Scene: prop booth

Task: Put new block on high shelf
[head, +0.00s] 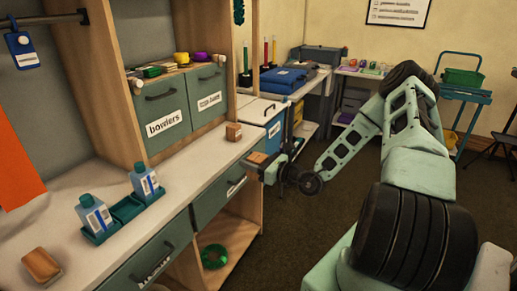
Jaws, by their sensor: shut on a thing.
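My gripper (263,170) is at the counter's right edge, shut on a small tan-orange block (257,157). The fingers partly hide this block. A similar small brown block (233,131) stands on the white counter (185,157), just behind and left of my gripper and apart from it. A larger brown block-like piece (41,265) lies at the counter's near left. The shelf above the drawers (150,77) holds several small coloured items. No label tells me which block is the new one.
Two blue bottles (95,214) (144,180) stand at a green tray (127,209) on the counter. A drawer marked "bowlers" (166,124) is under the shelf. A green bowl (214,256) sits below the counter. Mid-counter is clear. A blue case (283,80) lies behind.

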